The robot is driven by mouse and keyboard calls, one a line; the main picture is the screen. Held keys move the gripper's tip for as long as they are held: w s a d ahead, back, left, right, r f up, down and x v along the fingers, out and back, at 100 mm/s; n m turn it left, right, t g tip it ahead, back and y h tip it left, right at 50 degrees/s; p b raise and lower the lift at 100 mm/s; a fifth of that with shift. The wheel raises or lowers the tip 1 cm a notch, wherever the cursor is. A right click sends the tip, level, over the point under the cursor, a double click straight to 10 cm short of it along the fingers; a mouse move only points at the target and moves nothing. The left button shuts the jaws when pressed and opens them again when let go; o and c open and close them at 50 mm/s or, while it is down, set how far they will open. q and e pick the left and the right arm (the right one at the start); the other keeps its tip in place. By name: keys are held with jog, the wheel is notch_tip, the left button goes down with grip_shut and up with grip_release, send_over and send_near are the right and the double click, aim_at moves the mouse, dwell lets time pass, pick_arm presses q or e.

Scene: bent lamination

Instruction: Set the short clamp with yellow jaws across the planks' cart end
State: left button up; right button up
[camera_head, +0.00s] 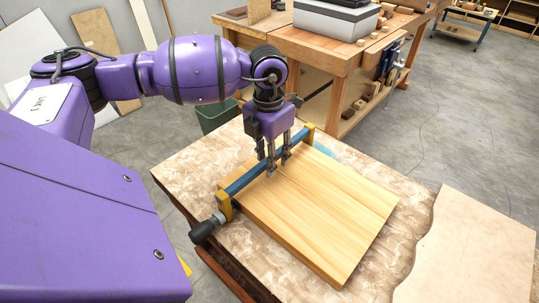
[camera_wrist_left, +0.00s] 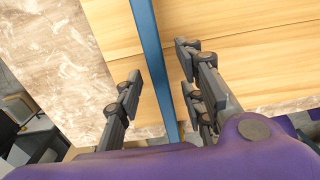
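The short clamp (camera_head: 243,181) has a blue bar, yellow jaws and a black handle. It lies across the left end of the planks (camera_head: 325,215), one yellow jaw (camera_head: 224,205) at the near edge and the other (camera_head: 309,133) at the far edge. My left gripper (camera_head: 277,166) points down over the bar. In the left wrist view the blue bar (camera_wrist_left: 152,50) runs between the fingers of my left gripper (camera_wrist_left: 160,65), with gaps on both sides, so it is open. I cannot tell whether the jaws press on the planks. My right gripper is out of view.
The planks lie on a worn, mottled table (camera_head: 190,165). A pale board (camera_head: 475,250) is at the right. A wooden workbench (camera_head: 320,50) with a grey box (camera_head: 335,18) stands behind. A green bin (camera_head: 217,115) is on the floor. Table surface right of the planks is clear.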

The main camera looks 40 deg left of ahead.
pick_arm(q)
notch_tip(320, 180, up, 12)
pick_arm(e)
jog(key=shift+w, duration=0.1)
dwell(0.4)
pick_arm(q)
notch_tip(320, 180, up, 6)
jog(key=p, duration=0.3)
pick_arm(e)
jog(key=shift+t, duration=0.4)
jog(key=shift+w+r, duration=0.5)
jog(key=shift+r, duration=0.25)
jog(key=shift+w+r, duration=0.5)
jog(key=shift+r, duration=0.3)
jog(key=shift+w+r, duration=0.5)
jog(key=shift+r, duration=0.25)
pick_arm(q)
jog(key=shift+a, duration=0.1)
jog(key=shift+r+p, duration=1.2)
jog(key=shift+r, duration=1.35)
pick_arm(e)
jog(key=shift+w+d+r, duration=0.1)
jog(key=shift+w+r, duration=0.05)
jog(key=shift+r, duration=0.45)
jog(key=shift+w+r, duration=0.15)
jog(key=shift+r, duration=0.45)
